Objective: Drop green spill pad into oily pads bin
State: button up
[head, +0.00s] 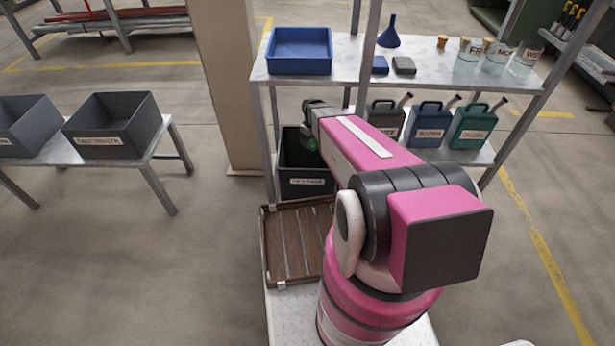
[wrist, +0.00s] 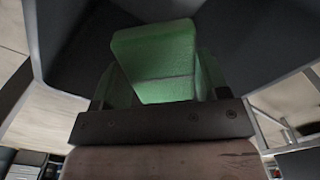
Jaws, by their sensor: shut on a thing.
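My gripper (wrist: 158,82) is shut on the green spill pad (wrist: 155,55), a green block between its fingers in the wrist view. Dark bin walls (wrist: 255,45) surround the pad there.
A shelf (head: 345,55) above the bin bears a blue tray (head: 299,62), a blue funnel (head: 389,38) and labelled glass jars (head: 495,58). Several jugs (head: 430,123) stand right of the bin. Dark bins (head: 115,122) stand on a left table. Shelf posts are close to my arm.

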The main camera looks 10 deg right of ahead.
jog(key=shift+f, duration=0.1)
jog(key=o, duration=1)
notch_tip(320, 180, up, 8)
jog(key=shift+f, duration=0.25)
